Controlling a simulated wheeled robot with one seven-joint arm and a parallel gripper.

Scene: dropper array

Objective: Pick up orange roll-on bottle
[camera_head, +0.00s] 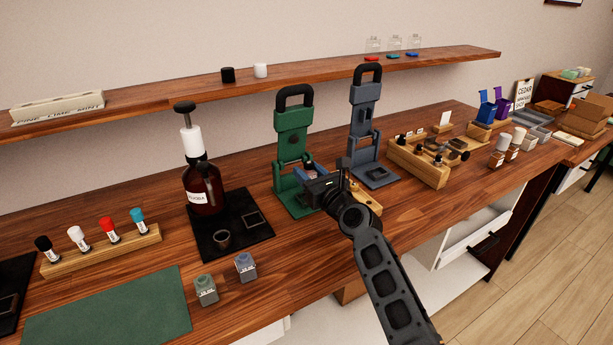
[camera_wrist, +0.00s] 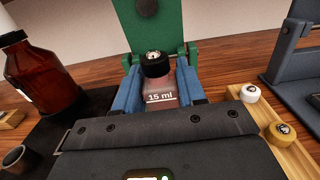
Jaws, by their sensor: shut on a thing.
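My gripper (camera_wrist: 158,90) is shut on a small glass bottle (camera_wrist: 160,95) marked "15 ml". The bottle looks pinkish and has a black collar with a shiny roller ball on top. It stands upright between the two blue fingers, in front of the green press (camera_wrist: 155,25). In the head view, my gripper (camera_head: 318,186) is at the base of the green press (camera_head: 293,130), and the bottle is mostly hidden there. I cannot tell whether the bottle touches the press base. No clearly orange bottle shows.
A wooden strip (camera_wrist: 262,112) beside my gripper carries a white roller fitting (camera_wrist: 250,93) and a yellowish one (camera_wrist: 280,132). A brown pump bottle (camera_head: 202,186) stands left, a blue-grey press (camera_head: 366,125) right.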

